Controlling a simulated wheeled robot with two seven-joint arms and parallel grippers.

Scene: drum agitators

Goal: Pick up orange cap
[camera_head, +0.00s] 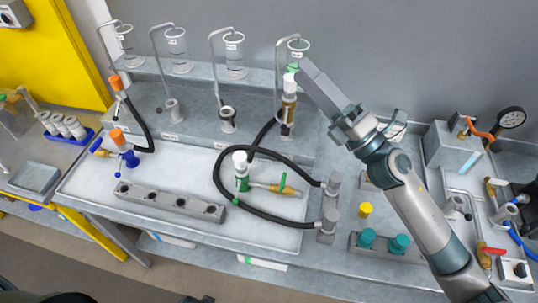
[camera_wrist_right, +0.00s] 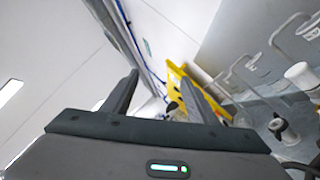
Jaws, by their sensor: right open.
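An orange cap (camera_head: 117,135) tops a blue-handled fitting on the white bench tray at the left in the head view. A second orange piece (camera_head: 115,82) sits at the upper end of a black hose behind it. I cannot tell which one the task means. My right gripper (camera_head: 318,85) is raised near the back wall at the centre right, far from both orange pieces. In the wrist view its two fingers (camera_wrist_right: 160,88) stand apart with nothing between them. My left gripper does not show.
Hooked metal stands with clear beakers (camera_head: 176,37) line the back ledge. A white-capped green valve and looped black hose (camera_head: 222,185) occupy the middle. A grey block with holes (camera_head: 170,202) lies in front. A yellow cap (camera_head: 365,209) and teal knobs (camera_head: 399,244) sit right.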

